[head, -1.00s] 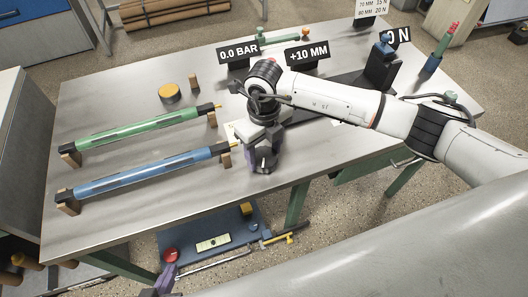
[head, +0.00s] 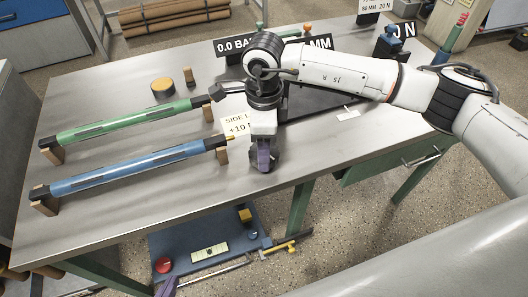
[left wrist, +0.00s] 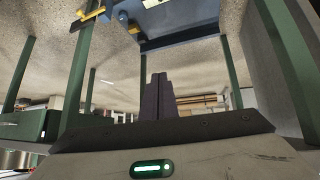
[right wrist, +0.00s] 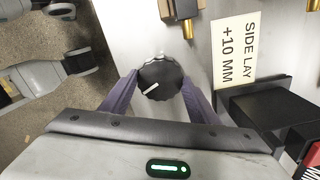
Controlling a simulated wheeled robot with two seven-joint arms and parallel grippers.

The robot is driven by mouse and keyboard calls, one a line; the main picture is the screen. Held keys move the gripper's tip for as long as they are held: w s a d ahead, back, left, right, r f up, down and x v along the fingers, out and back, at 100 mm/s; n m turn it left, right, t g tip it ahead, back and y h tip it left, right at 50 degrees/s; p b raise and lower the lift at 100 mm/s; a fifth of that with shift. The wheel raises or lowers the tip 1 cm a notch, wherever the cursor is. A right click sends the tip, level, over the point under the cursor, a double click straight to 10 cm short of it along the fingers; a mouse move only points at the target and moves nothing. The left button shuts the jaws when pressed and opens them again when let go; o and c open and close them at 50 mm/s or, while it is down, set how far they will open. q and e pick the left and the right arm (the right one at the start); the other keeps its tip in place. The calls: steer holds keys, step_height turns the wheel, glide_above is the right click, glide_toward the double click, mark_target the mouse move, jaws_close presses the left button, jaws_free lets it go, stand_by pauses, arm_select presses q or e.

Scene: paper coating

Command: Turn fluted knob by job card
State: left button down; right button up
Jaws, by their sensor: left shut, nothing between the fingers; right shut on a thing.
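The fluted knob (right wrist: 160,79) is black with a white pointer line slanting to the lower left in the right wrist view. My right gripper (right wrist: 152,92) is shut on it, with a purple finger on each side. In the head view my right gripper (head: 263,160) points down at the table's front edge and hides the knob. A white "SIDE LAY +10 MM" label (right wrist: 235,50) lies beside the knob. The job card (head: 369,6) at the top shows only its lower lines. My left gripper (left wrist: 158,97) is shut and empty, below table level; its tip shows at the head view's bottom (head: 168,288).
A green roller (head: 130,121) and a blue roller (head: 130,172) rest on wooden blocks to the left. A 0.0 BAR sign (head: 236,45), a partly hidden MM sign (head: 320,42) and a 0 N sign (head: 404,30) stand behind. A blue low shelf (head: 190,245) is under the table.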

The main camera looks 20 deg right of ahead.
steer(key=n+b, duration=0.2)
steer(key=shift+f+n, duration=0.15)
steer(key=shift+n, duration=0.25)
steer(key=shift+n+b, duration=0.85)
steer(key=shift+n, duration=0.05)
steer(key=n+b, duration=0.2)
steer(key=shift+n, duration=0.4)
steer(key=n+b, duration=0.2)
steer(key=n, duration=0.1)
steer(key=shift+n, duration=0.4)
arm_select(q)
step_height(320, 180, down, 6)
steer(key=b, duration=0.1)
steer(key=shift+w+d+f, duration=0.2)
steer(key=shift+w+d, duration=0.05)
steer(key=shift+w, duration=0.05)
arm_select(e)
steer(key=shift+r+n, duration=0.2)
steer(key=shift+n, duration=0.6)
arm_select(q)
steer(key=shift+s+f, duration=0.1)
arm_select(e)
steer(key=o, duration=1.1)
steer(key=shift+c, duration=0.2)
